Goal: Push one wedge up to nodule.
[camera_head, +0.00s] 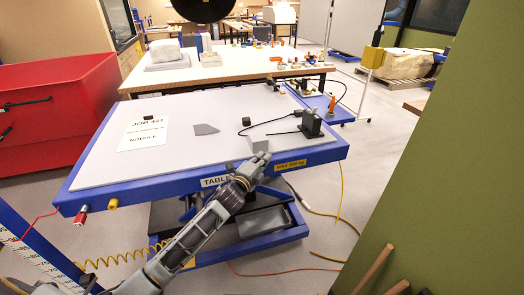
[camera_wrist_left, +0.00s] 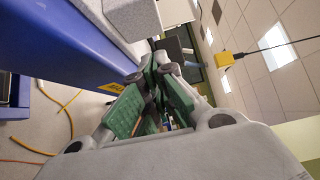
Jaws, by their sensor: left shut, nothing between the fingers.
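A flat grey wedge-like piece (camera_head: 205,129) lies near the middle of the lift table (camera_head: 105,168). A second grey piece (camera_head: 257,145) is at the table's front edge, right at my left gripper's tips; I cannot tell whether they touch. My left gripper (camera_head: 257,161) is at the front edge, shut and empty. In the left wrist view its green-padded fingers (camera_wrist_left: 158,72) come together beside a grey block (camera_wrist_left: 133,17) above the blue table edge. A sheet reading "JOB 421 NODULE" (camera_head: 143,133) lies on the left, with a small dark piece (camera_head: 148,118) at its top. I cannot clearly identify the nodule.
A black device (camera_head: 311,124) with a cable and a small black block (camera_head: 246,121) stand on the table's right part. A red cabinet (camera_head: 55,105) is at left, a green wall (camera_head: 430,190) at right.

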